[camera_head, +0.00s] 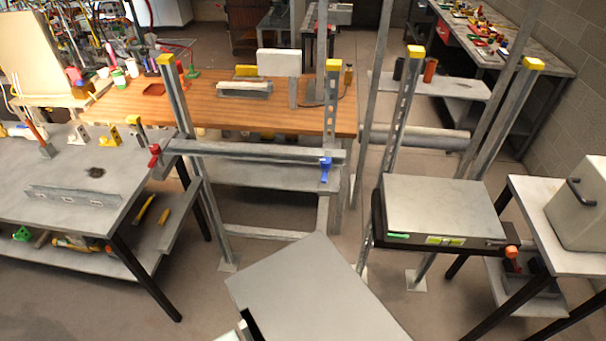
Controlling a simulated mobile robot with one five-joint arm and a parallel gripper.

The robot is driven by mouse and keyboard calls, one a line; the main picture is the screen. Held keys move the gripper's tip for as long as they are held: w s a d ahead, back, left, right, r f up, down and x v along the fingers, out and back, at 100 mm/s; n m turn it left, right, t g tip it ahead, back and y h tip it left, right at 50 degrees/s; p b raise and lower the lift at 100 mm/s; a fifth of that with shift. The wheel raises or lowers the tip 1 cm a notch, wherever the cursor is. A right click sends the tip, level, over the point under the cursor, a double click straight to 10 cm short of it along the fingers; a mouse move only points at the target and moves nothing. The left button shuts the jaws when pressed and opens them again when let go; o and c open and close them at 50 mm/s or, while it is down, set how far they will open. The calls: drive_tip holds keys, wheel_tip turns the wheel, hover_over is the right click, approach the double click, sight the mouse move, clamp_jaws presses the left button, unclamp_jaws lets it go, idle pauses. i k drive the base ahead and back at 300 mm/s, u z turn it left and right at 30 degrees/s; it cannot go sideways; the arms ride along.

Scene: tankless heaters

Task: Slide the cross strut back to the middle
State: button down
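The cross strut (255,151) is a grey metal bar lying level between two upright posts with yellow caps. The left post (190,125) stands on a floor plate, and the right post (332,105) has slots in its face. A red handle (154,155) is at the strut's left end. A blue handle (326,168) is near its right end, by the right post. Whether either handle is tight cannot be told. My gripper is not in view.
A grey box (440,205) is mounted on the right-hand frame. A grey flat-topped thing (315,295) fills the bottom centre. A workbench (60,170) stands left, a wooden-topped bench (130,105) behind the strut, and a table (535,190) right. Some floor (270,262) is bare below the strut.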

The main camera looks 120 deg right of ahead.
sight(193, 148)
drive_tip(key=u, duration=0.05)
drive_tip(key=i, duration=0.3)
drive_tip(key=z, duration=3.85)
drive_tip(key=i, duration=0.5)
drive_tip(key=u, duration=0.1)
